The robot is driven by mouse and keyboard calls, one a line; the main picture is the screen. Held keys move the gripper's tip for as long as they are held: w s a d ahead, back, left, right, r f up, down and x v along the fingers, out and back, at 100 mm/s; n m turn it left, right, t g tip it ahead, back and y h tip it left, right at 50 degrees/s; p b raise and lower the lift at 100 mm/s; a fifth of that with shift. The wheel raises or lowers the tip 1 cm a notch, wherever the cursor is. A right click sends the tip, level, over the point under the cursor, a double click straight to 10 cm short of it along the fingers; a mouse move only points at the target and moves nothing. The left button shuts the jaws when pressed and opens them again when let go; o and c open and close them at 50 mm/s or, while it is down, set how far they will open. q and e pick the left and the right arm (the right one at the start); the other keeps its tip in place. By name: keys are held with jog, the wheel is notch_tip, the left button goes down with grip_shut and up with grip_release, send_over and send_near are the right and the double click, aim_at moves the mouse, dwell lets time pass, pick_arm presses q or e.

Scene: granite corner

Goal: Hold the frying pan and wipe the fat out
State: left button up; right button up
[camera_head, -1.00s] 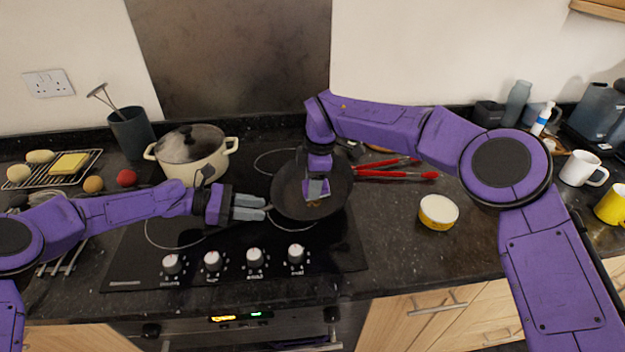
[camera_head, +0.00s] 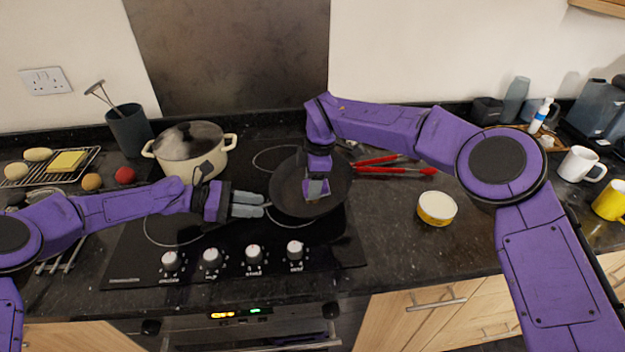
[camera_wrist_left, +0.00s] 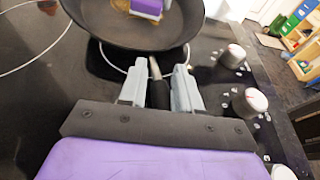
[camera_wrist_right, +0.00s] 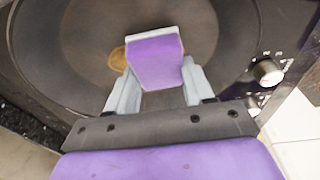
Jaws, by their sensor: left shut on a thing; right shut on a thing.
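The dark frying pan (camera_head: 338,192) sits on the right side of the hob. My left gripper (camera_head: 250,204) is shut on the pan's handle, seen between its fingers in the left wrist view (camera_wrist_left: 158,90). My right gripper (camera_head: 316,188) points down into the pan and is shut on a purple and pale sponge (camera_wrist_right: 155,62). A brownish-yellow patch of fat (camera_wrist_right: 117,58) shows on the pan floor beside the sponge. The sponge's underside is hidden, so I cannot tell how firmly it touches the pan.
A cream pot (camera_head: 190,152) with a dark lid stands behind my left forearm. Red tongs (camera_head: 395,170) lie right of the pan, and a yellow-banded tub (camera_head: 437,208) is further right. Hob knobs (camera_head: 253,254) line the front.

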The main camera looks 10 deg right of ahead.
jog(key=shift+f, duration=0.35)
jog(key=shift+w, duration=0.15)
jog(key=shift+w+a, duration=0.4)
jog(key=shift+w, duration=0.4)
jog(key=shift+w+a, duration=0.35)
jog(key=shift+w, duration=0.4)
jog(key=shift+s+d+f, duration=0.1)
jog(key=shift+s+d, duration=0.35)
jog(key=shift+s, duration=0.4)
jog(key=shift+s+d, duration=0.4)
jog(key=shift+s, duration=0.4)
jog(key=shift+s+a, duration=0.15)
jog(key=shift+a, duration=0.15)
jog(key=shift+w+a, duration=0.4)
jog(key=shift+w, duration=0.45)
jog(key=shift+w+a, duration=0.4)
jog(key=shift+w, duration=0.4)
jog(key=shift+s+d+f, duration=0.15)
jog(key=shift+s+d, duration=0.35)
jog(key=shift+s, duration=0.35)
jog(key=shift+s+d+f, duration=0.15)
jog(key=shift+s+d, duration=0.3)
jog(key=shift+s, duration=0.4)
